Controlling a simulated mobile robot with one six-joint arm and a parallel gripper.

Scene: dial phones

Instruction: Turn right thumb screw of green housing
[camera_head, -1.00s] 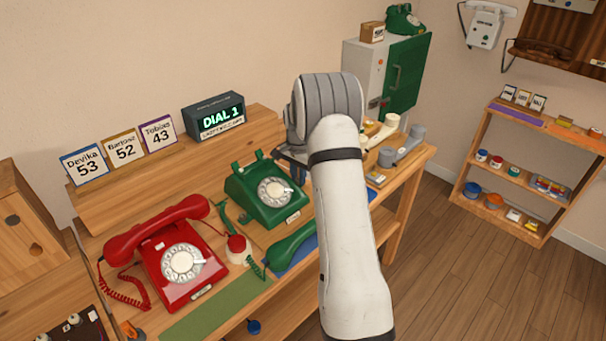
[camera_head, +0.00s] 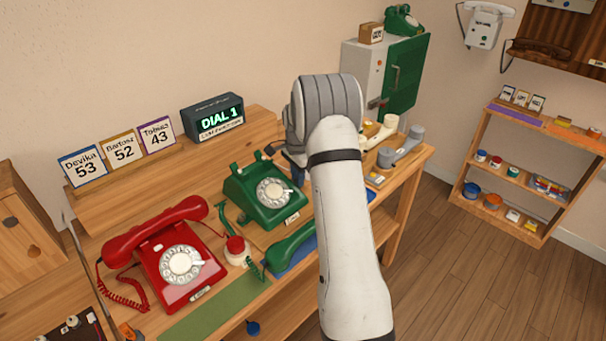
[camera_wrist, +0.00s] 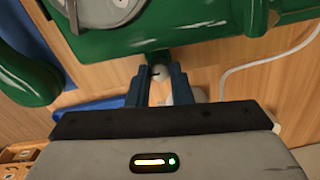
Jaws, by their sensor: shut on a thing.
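The green housing (camera_head: 262,198) is a dial phone body with a white dial, standing on the wooden bench. Its green handset (camera_head: 290,243) lies off it in front. In the wrist view the green housing (camera_wrist: 190,40) spans the top, with part of its dial at top left. My gripper (camera_wrist: 160,74) is at the right side of the housing. In the head view my wrist and arm hide the screw and most of the gripper.
A display reading DIAL 1 (camera_head: 213,117) stands behind. A pale cable (camera_wrist: 270,60) runs beside the screw.

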